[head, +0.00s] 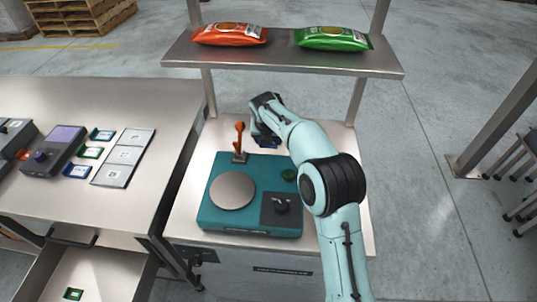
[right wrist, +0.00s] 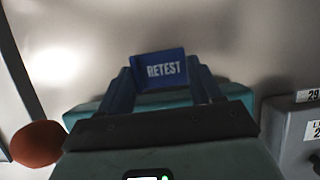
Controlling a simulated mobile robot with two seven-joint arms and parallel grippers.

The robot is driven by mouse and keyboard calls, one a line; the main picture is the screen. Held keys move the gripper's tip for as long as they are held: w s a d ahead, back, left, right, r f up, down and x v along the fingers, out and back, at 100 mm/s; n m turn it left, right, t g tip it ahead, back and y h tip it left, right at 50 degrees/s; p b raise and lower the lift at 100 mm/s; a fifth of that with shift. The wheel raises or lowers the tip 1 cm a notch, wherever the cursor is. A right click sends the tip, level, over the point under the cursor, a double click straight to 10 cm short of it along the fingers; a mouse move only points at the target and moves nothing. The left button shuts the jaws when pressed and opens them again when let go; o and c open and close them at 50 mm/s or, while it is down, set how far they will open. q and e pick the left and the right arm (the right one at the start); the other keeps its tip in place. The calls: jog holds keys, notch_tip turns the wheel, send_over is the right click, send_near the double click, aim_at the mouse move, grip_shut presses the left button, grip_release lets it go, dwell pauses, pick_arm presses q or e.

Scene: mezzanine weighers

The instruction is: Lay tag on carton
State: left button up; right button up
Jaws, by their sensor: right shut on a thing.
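My right gripper (head: 264,140) is behind the teal weigher, low over the steel bench and under the shelf. In the right wrist view its dark blue fingers (right wrist: 161,85) are shut on a blue tag (right wrist: 161,69) marked RETEST. The tag stands up between the fingertips, with plain metal behind it. The tag cannot be made out in the head view. I cannot identify a carton in either view. My left gripper is not in view.
The teal weigher (head: 215,217) has a round pan (head: 232,190) and an orange-knobbed lever (head: 239,134) close to my right gripper. The shelf (head: 285,58) above holds orange (head: 229,35) and green (head: 331,39) bags. Several tags (head: 90,152) lie on the left table (head: 60,95).

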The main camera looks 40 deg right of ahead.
aim_at(268, 147)
jog(key=shift+f+b, duration=0.35)
jog(key=shift+f, duration=2.6)
jog(key=shift+f, duration=0.15)
jog(key=o, duration=1)
